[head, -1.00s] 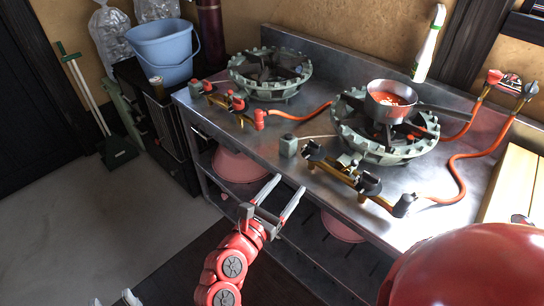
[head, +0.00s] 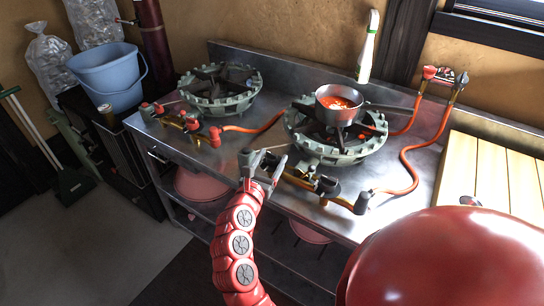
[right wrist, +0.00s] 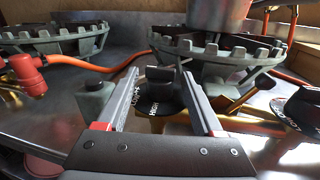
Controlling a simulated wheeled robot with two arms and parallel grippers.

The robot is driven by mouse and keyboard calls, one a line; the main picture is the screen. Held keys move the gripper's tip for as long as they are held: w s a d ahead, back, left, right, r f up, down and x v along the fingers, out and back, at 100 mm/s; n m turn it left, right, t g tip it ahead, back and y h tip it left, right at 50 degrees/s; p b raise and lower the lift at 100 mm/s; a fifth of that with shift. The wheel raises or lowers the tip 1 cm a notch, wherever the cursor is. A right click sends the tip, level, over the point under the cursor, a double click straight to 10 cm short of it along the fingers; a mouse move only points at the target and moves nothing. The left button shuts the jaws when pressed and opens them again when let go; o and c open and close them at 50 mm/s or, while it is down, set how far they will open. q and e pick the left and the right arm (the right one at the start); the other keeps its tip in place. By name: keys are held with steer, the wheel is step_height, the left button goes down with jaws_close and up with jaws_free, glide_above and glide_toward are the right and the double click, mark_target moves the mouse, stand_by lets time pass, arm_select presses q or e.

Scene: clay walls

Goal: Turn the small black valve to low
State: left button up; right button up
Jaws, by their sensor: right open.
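The small black valve (right wrist: 160,88) shows in the right wrist view between my fingers, on a dark dial with white lettering that reads HIGH. It sits on the brass pipe in front of the right burner (head: 335,138). In the head view my gripper mostly hides it. My right gripper (head: 271,160) is open, with one finger on each side of the valve; I cannot tell whether either finger touches it. A larger black valve (head: 326,185) is further right on the same pipe. My left gripper is not in view.
A pan with red food (head: 338,101) stands on the right burner. A small grey-green box (right wrist: 96,98) is just left of my fingers. Orange hoses (head: 408,160) run along the steel counter (head: 225,150). The left burner (head: 220,92) is behind left.

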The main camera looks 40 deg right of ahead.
steer(key=shift+w+d, duration=0.2)
steer(key=shift+d, duration=0.1)
jaws_close()
